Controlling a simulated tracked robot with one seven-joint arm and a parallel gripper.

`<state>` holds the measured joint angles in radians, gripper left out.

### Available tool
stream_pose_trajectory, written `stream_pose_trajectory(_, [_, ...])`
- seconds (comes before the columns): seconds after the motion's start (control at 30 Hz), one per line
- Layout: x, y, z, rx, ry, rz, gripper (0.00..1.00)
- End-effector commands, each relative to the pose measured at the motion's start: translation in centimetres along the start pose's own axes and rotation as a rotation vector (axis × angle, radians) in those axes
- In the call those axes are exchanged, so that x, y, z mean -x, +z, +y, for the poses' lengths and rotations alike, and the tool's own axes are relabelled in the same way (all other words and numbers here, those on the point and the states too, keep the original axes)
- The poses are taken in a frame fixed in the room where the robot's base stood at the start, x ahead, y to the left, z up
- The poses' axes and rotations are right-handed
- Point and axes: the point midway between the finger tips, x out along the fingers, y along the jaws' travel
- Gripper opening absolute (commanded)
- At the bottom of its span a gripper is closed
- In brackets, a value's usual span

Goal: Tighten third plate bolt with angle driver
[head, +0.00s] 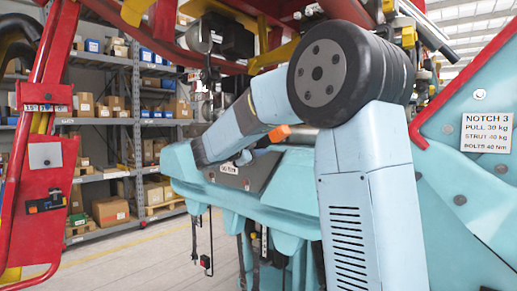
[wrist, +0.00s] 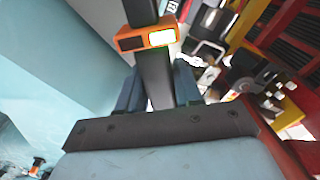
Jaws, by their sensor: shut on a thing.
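In the wrist view my gripper (wrist: 157,88) has its two blue fingers closed on the dark shaft of the angle driver (wrist: 154,75). The driver has an orange collar (wrist: 130,43) with a lit pale display. Its far end runs out of the top of the picture, so its tip is hidden. I cannot make out the third plate bolt or whether the driver touches anything. In the head view my arm covers much of the middle, and I cannot make out the gripper there. A sign (head: 487,133) on the right reads Notch 3, pull 30 kg, strut 40 kg, bolts 40 Nm.
A teal structure (head: 190,180) fills the middle of the head view, with an orange-handled item (head: 280,133) near its top. Red and yellow framework stands overhead and left, with a red panel (head: 45,215). Shelves of boxes (head: 110,105) stand behind. Floor (head: 130,255) shows clear at lower left.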

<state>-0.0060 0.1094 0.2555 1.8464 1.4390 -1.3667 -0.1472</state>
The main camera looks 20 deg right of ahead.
Motion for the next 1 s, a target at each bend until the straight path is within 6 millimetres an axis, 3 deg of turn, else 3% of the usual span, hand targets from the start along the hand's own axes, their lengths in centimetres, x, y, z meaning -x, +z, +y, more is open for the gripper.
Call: stream_pose_trajectory(1.0, [-0.58,-0.14,-0.15,-0.003,-0.002,0.003,0.0])
